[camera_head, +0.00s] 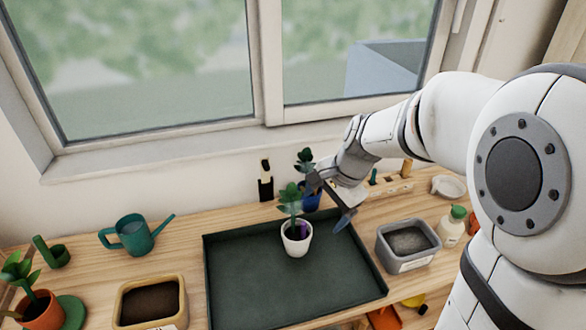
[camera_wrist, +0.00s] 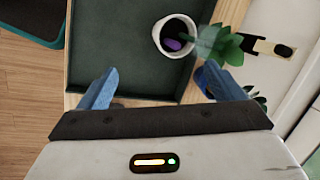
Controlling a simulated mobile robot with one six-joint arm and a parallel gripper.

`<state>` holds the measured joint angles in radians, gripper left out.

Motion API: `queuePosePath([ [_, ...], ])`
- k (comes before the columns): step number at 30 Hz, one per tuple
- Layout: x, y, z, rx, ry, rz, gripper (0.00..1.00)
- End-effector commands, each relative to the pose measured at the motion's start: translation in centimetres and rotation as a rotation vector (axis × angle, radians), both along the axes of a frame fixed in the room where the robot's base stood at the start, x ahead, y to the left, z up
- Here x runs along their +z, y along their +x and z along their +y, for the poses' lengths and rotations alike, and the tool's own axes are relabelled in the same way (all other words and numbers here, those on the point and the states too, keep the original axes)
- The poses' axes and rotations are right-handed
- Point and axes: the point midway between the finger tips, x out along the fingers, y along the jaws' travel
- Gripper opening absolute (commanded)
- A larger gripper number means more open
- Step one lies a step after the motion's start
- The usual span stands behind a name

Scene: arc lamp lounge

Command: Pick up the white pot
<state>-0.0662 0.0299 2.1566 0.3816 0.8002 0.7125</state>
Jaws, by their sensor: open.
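The white pot (camera_head: 296,247) stands upright on the dark green tray (camera_head: 240,285), near its back edge. It holds a leafy green plant (camera_head: 290,198) and a small purple item (camera_head: 303,230). In the wrist view the pot (camera_wrist: 158,36) is at the top centre, with the purple item inside it and the leaves leaning right. My gripper (camera_head: 329,204) is above and to the right of the pot in the head view. In the wrist view its blue fingers (camera_wrist: 165,87) are spread apart with nothing between them. The pot lies beyond the fingertips, apart from them.
A blue pot (camera_head: 311,203) with a plant stands close behind, partly hidden by my gripper. A grey soil bin (camera_head: 405,262) is right of the tray. A teal watering can (camera_head: 135,236) and a tan soil bin (camera_head: 150,322) are left. The tray's front is clear.

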Motion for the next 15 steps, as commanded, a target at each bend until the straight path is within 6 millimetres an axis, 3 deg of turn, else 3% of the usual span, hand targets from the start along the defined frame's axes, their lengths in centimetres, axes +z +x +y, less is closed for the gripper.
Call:
queuePosePath([
  [3,-0.7,4.0,2.3,-0.208,0.093,0.082,0.93],
  [6,-1.6,6.3,3.8,-0.345,0.150,0.139,0.93],
  [10,-2.4,8.1,4.9,-0.456,0.193,0.182,0.93],
  [15,-3.7,8.8,5.7,-0.502,0.211,0.204,0.93],
])
